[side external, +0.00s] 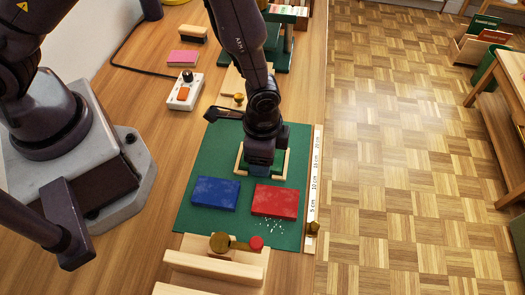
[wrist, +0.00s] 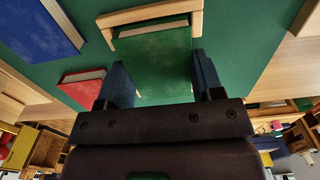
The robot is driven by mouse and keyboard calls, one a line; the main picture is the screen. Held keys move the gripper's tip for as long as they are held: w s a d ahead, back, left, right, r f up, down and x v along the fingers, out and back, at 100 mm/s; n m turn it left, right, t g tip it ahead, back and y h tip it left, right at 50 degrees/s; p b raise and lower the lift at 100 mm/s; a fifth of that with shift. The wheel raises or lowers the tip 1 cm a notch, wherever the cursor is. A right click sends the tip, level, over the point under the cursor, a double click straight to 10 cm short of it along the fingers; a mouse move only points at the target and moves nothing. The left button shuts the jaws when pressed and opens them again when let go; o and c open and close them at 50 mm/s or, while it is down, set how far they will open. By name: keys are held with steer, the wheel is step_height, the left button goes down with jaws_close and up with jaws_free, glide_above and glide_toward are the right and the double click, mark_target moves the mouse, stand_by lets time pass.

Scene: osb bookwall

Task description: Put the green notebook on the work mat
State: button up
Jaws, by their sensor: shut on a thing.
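The green notebook (wrist: 153,62) is between the two fingers of my gripper (wrist: 160,82) in the wrist view, with its pale page edge facing a light wooden three-sided frame (wrist: 150,14). My gripper is shut on it. In the side view my gripper (side external: 262,166) points down over the green work mat (side external: 205,220), at the wooden frame (side external: 264,179). The notebook is hidden there behind my gripper. I cannot tell whether it touches the mat.
A blue book (side external: 215,193) and a red book (side external: 275,201) lie on the mat in front of the frame. A ruler (side external: 314,185) runs along the right edge. A wooden rack (side external: 215,265) stands at the front. A white switch box (side external: 184,92) sits left of the mat.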

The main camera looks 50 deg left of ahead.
steer(key=shift+f, duration=0.1)
steer(key=o, duration=0.9)
steer(key=s+a+r+n+t, duration=0.1)
steer(key=a+r, duration=0.2)
steer(key=r, duration=0.6)
steer(key=a+r+n+t, duration=0.1)
steer(key=a+r+n, duration=0.15)
steer(key=r, duration=0.65)
steer(key=s+a+r+n+t, duration=0.1)
steer(key=a+r, duration=0.2)
steer(key=r, duration=0.6)
steer(key=shift+s+a+r+n+t, duration=0.45)
steer(key=shift+s+a+r+n, duration=0.3)
steer(key=shift+s+a+r, duration=0.6)
steer(key=shift+s+a+r+n+t, duration=0.4)
steer(key=shift+s+a+r+n, duration=0.35)
steer(key=shift+s+a+r, duration=0.6)
steer(key=shift+s+a+r+n+t, duration=0.45)
steer(key=shift+s+a+r+n, duration=0.45)
steer(key=shift+s, duration=0.65)
steer(key=shift+a+r, duration=0.1)
steer(key=shift+r, duration=0.1)
